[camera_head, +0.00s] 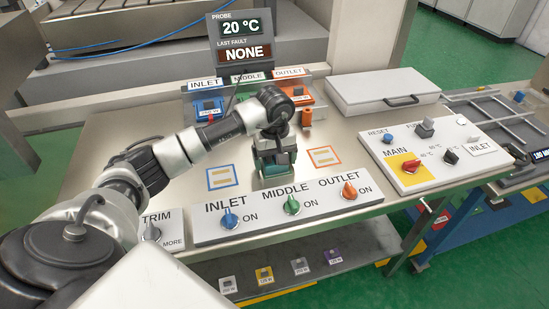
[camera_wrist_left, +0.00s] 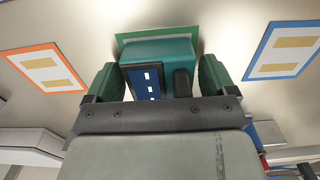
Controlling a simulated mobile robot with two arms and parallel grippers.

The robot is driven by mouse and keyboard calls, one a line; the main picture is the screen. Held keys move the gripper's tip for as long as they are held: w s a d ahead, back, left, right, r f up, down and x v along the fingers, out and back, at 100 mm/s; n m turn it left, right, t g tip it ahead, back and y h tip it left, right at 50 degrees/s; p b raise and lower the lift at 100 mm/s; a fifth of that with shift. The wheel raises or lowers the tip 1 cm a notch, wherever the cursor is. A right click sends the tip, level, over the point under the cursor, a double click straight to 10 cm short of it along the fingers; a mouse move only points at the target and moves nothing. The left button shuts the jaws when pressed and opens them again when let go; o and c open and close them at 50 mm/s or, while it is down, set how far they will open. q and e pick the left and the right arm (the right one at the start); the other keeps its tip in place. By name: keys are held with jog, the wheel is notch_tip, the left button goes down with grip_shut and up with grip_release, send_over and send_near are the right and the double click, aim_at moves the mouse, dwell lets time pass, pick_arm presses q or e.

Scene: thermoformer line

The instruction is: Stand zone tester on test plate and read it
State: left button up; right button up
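The zone tester (camera_head: 270,172) is a small teal block at the middle of the steel table. In the left wrist view the tester (camera_wrist_left: 160,50) shows a blue panel with small white marks and a black part beside it. It stands over the green-edged middle test plate (camera_wrist_left: 122,42), mostly covering it; whether its base touches the plate is hidden. My left gripper (camera_head: 276,145) is above and around it, with the green fingers (camera_wrist_left: 160,80) against its two sides. The probe display (camera_head: 240,38) reads 20 °C, last fault NONE. My right gripper is out of view.
The blue-edged plate (camera_head: 222,177) and orange-edged plate (camera_head: 324,157) flank the tester. A panel (camera_head: 262,217) with INLET, MIDDLE and OUTLET knobs lies in front. Labelled holders (camera_head: 209,106) stand behind. A grey case (camera_head: 383,92) and MAIN panel (camera_head: 432,150) are to the right.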

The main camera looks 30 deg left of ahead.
aim_at(274, 157)
pick_arm(q)
jog(key=shift+o, duration=0.2)
jog(key=shift+r, duration=0.15)
notch_tip(274, 157, up, 12)
jog(key=b, duration=0.2)
dwell(0.6)
